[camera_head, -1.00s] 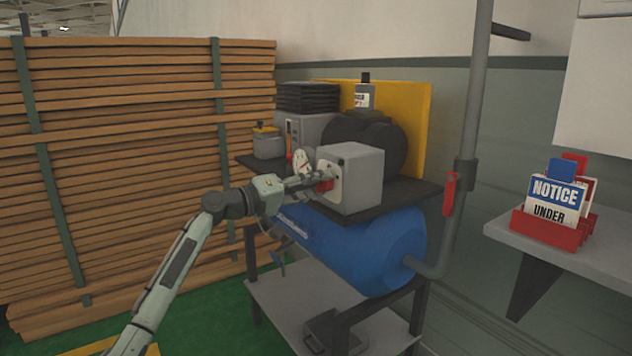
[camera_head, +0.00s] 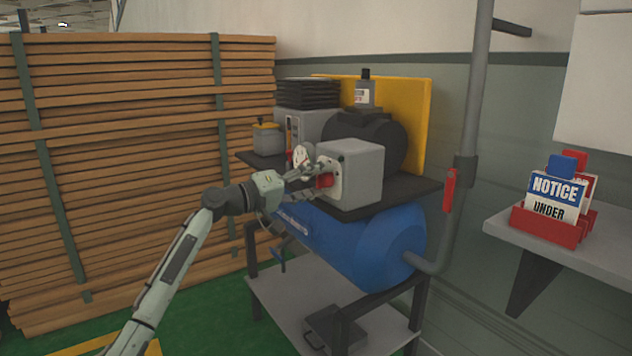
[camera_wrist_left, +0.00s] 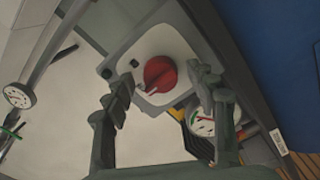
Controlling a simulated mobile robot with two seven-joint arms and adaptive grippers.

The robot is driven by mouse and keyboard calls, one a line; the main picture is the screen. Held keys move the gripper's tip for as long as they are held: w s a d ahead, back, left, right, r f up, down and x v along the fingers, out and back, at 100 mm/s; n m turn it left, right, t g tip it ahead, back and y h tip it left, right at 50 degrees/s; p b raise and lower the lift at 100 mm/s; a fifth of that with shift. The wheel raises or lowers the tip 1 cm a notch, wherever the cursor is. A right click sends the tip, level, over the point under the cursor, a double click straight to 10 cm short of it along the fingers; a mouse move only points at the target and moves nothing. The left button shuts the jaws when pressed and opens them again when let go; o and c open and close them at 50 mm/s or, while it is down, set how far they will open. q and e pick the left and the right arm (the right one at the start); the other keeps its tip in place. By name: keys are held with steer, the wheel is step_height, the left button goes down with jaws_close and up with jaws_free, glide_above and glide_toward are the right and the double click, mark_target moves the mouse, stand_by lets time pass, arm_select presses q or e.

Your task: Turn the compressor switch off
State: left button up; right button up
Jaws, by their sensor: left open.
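The compressor switch is a round red knob (camera_head: 325,180) on a pale plate on the front of a grey box (camera_head: 362,172). In the left wrist view the red knob (camera_wrist_left: 160,74) sits on its whitish plate, with its raised grip tilted. My left gripper (camera_head: 314,182) is open just in front of the knob. In the left wrist view its two fingers (camera_wrist_left: 160,95) lie on either side of the knob, and I cannot tell whether they touch it. My right gripper is not in view. The blue compressor tank (camera_head: 350,243) lies under the box's shelf.
A pressure gauge (camera_head: 301,156) stands close beside the gripper. A grey pipe (camera_head: 468,130) with a red-handled valve (camera_head: 449,190) rises at the right. Stacked planks (camera_head: 130,150) fill the left. A red holder (camera_head: 548,229) with notice signs stands on the right shelf.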

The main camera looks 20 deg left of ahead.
arm_select(q)
steer(key=v, duration=1.2)
